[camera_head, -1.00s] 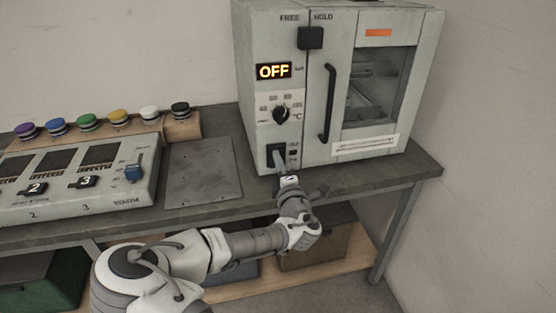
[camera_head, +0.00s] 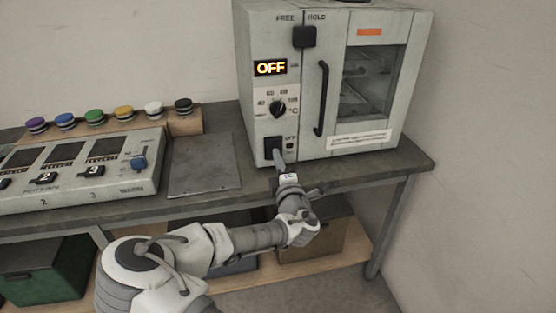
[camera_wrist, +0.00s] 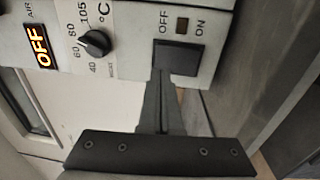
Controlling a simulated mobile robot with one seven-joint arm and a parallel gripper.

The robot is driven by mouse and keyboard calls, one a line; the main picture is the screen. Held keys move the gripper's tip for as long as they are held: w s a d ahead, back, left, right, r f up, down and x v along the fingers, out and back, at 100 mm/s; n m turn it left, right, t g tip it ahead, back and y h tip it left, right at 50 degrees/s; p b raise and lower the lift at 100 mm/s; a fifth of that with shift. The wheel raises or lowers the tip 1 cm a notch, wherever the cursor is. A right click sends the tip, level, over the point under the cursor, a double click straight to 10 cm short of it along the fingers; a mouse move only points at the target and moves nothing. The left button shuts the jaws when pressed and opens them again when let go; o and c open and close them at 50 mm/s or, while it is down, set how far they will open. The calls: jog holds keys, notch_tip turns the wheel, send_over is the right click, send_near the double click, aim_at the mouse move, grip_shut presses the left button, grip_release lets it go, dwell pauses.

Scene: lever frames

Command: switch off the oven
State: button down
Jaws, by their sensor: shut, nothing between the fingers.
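The oven (camera_head: 290,100) stands on the bench, its door closed. Its display (camera_head: 270,68) glows "OFF"; the display also shows in the wrist view (camera_wrist: 40,46). The dark rocker switch (camera_head: 273,143) sits low on the front panel, marked OFF and ON. In the wrist view the switch (camera_wrist: 177,58) is just beyond my fingertips. My gripper (camera_head: 279,160) is shut and empty, its tips at the switch's lower edge; it also shows in the wrist view (camera_wrist: 162,75). I cannot tell whether the tips touch the switch.
A dial (camera_head: 277,108) sits above the switch and a door handle (camera_head: 322,98) to its right. A control box (camera_head: 85,172) with sliders stands at left, with several coloured buttons behind it. A bare metal plate (camera_head: 204,165) lies between box and oven.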

jog(key=r+p+v, duration=0.1)
jog(key=r+v, duration=0.1)
jog(key=v, duration=0.8)
jog(key=shift+s, duration=0.1)
jog(key=s+d+f+m+g+h+p, duration=0.25)
jog(key=d+m+g+h+p, duration=0.4)
jog(key=d+m, duration=0.7)
jog(key=s+r+m+g+p, duration=0.2)
jog(key=s+r+m+g, duration=0.1)
jog(key=s+r, duration=0.8)
jog(key=s+d+r+m+g+y+p, duration=0.1)
jog(key=s+r+m+g+p, duration=0.2)
jog(key=s+r, duration=0.9)
notch_tip(320, 180, up, 5)
jog(key=shift+f+m, duration=0.25)
jog(key=shift+m, duration=0.5)
jog(key=shift+d, duration=0.1)
